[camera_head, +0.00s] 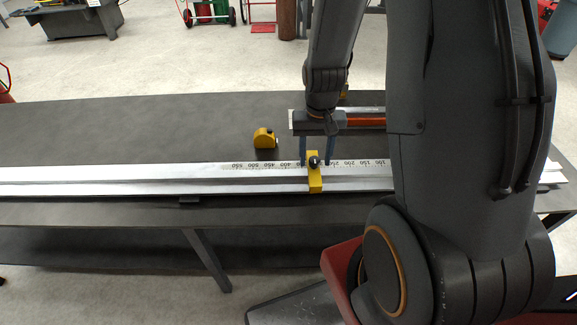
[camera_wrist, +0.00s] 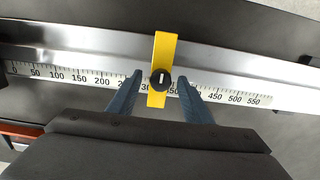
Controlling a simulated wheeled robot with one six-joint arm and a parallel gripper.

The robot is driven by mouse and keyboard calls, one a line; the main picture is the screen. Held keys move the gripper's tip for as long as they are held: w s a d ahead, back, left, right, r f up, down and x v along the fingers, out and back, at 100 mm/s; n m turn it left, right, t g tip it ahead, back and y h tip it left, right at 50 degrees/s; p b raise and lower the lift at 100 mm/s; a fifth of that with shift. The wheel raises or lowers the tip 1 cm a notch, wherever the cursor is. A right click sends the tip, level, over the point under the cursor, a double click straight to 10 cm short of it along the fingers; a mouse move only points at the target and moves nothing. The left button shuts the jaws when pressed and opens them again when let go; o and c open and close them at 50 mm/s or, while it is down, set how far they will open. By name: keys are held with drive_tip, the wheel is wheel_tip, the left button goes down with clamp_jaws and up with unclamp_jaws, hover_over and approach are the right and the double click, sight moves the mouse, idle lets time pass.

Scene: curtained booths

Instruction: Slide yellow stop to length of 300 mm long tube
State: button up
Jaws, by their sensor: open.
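The yellow stop (camera_head: 315,181) sits across the metal rail (camera_head: 150,178), with a black knob on top. In the wrist view the stop (camera_wrist: 162,58) covers the scale around the 300 mark, just left of the 350 area; its exact reading is partly hidden by the knob. My gripper (camera_head: 317,160) is open, and its two blue fingers (camera_wrist: 160,85) stand on either side of the stop and knob, apart from them. The scale (camera_wrist: 65,74) runs from 0 at the left in the wrist view. No 300 mm tube can be told for sure.
A yellow tape measure (camera_head: 265,139) stands on the dark table (camera_head: 130,130) behind the rail. An orange and grey bar-like object (camera_head: 365,119) lies behind my gripper, partly hidden by my arm. The table's left back area is clear.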

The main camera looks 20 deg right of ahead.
wheel_tip(320, 180, up, 6)
drive_tip(key=p, duration=0.5)
idle(0.5)
drive_tip(key=shift+a+r, duration=0.15)
drive_tip(key=shift+r, duration=0.05)
drive_tip(key=s+a+r+n+t+b, duration=0.1)
drive_tip(key=s+a+r+n+b, duration=0.2)
drive_tip(key=s+a+r+b, duration=0.2)
drive_tip(key=shift+s+a+r+n, duration=0.3)
drive_tip(key=shift+s+a+r, duration=0.65)
drive_tip(key=shift+s+r, duration=0.2)
